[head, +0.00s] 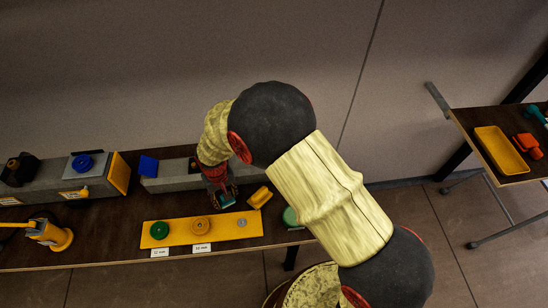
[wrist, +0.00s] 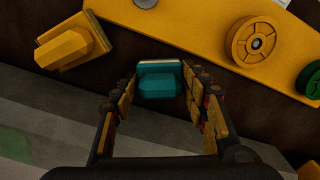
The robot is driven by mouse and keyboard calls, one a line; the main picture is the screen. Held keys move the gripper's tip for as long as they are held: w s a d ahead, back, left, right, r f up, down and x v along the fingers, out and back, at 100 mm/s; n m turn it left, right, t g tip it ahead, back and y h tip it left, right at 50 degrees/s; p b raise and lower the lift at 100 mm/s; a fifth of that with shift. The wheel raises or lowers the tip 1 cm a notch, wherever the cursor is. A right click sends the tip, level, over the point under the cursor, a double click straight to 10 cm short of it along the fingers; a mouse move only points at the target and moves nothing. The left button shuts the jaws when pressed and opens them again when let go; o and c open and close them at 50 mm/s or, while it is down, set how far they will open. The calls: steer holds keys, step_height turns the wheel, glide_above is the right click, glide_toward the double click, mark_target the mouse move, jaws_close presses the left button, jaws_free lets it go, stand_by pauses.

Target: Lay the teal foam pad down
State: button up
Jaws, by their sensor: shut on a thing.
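The teal foam pad (wrist: 158,82) sits between the two fingers of my gripper (wrist: 160,90) in the wrist view. My gripper is shut on it. In the head view my gripper (head: 222,192) hangs over the dark bench, just behind the yellow board, and the teal pad (head: 228,199) shows small at its tips. Whether the pad touches the bench cannot be told. My arm hides part of the bench's right end.
The yellow board (head: 180,232) carries a green wheel (head: 159,230), a yellow wheel (head: 201,226) and a small grey disc (head: 242,222). A yellow block (head: 260,197) lies close right of my gripper. Grey beams (head: 170,183) run behind. A side table (head: 508,184) holds a yellow tray (head: 500,150).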

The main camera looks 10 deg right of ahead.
steer(key=shift+f+b, duration=0.3)
steer(key=shift+f, duration=0.3)
steer(key=o, duration=1.3)
steer(key=shift+r, duration=0.15)
step_height(320, 180, up, 12)
steer(key=shift+f, duration=0.15)
steer(key=shift+s, duration=0.1)
